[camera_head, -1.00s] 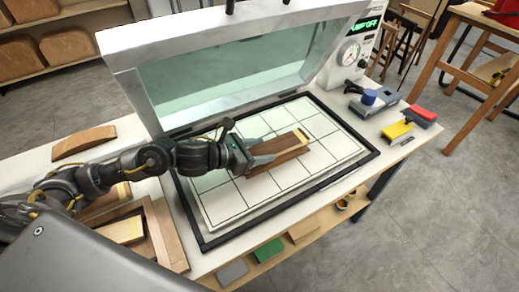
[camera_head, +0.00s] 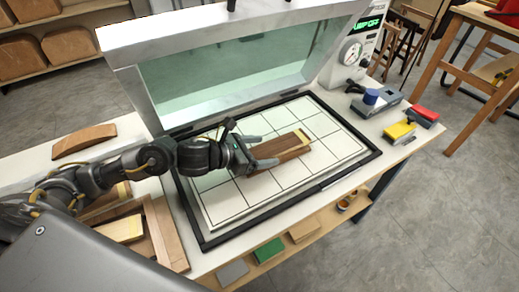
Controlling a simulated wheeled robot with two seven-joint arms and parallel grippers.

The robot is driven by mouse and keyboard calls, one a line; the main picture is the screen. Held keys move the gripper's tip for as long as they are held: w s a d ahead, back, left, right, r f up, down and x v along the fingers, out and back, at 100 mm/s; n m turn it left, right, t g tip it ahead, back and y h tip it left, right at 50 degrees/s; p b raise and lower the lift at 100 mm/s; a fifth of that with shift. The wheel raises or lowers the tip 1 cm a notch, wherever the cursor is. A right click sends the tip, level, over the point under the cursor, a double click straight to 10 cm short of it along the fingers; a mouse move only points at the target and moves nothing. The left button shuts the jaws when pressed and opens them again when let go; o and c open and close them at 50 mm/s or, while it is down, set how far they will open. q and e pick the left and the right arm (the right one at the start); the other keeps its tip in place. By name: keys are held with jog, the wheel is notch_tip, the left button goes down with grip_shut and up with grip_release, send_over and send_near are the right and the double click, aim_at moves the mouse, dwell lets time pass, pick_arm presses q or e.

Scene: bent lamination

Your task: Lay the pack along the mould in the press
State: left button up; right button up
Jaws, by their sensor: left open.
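A brown wooden piece (camera_head: 292,147) with a pale edge at its far right end lies on the white gridded bed of the open press (camera_head: 325,178). I cannot tell the pack from the mould in it at this size. My left gripper (camera_head: 262,153) is open at the piece's left end, with its fingers close to the wood; whether they touch it is unclear. The hand hides that end. My right gripper is not in view.
The raised glass lid (camera_head: 225,85) stands behind the bed. A wooden tray (camera_head: 166,235) with a pale block (camera_head: 122,230) and a curved wooden piece (camera_head: 85,140) lie at the left. Red (camera_head: 424,113) and yellow (camera_head: 398,131) blocks lie right of the press.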

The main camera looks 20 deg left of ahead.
pick_arm(q)
jog(key=shift+s+a, duration=0.1)
jog(key=shift+a, duration=0.05)
jog(key=b+v, duration=0.2)
jog(key=v, duration=0.7)
jog(key=shift+s+a+r, duration=0.3)
jog(key=shift+s+a, duration=0.05)
jog(key=shift+s, duration=0.1)
jog(key=shift+r, duration=0.1)
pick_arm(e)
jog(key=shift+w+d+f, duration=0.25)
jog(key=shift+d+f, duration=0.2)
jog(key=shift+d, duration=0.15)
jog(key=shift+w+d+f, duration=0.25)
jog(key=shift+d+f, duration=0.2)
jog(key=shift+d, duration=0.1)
pick_arm(q)
jog(key=shift+a, duration=0.1)
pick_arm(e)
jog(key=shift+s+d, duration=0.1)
